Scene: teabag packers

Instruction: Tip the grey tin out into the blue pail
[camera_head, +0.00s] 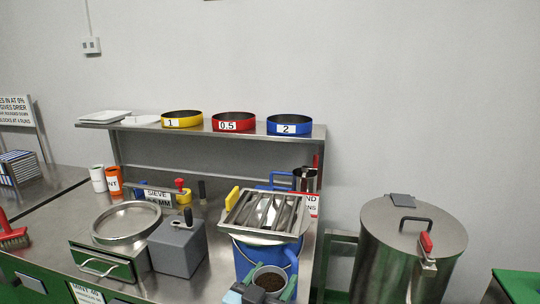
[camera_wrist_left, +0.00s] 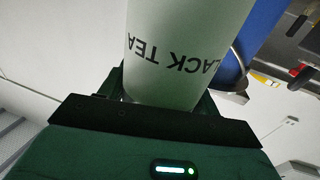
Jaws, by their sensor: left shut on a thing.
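The grey tin (camera_head: 270,275) stands upright at the bottom of the head view, with dark loose contents inside its open top. My left gripper (camera_head: 264,293) is shut on it. In the left wrist view the tin (camera_wrist_left: 185,60) fills the middle and carries upside-down "BLACK TEA" lettering. The blue pail (camera_head: 246,254) is on the bench just behind the tin. A metal grate with bars (camera_head: 262,213) and a yellow handle lies over the pail's top and hides most of its opening. The pail also shows behind the tin in the left wrist view (camera_wrist_left: 258,35). My right gripper is not in view.
A grey box (camera_head: 178,249) and a round sieve (camera_head: 127,222) stand left of the pail. A large lidded steel drum (camera_head: 405,250) stands to the right. A shelf (camera_head: 230,131) with yellow, red and blue rings runs behind.

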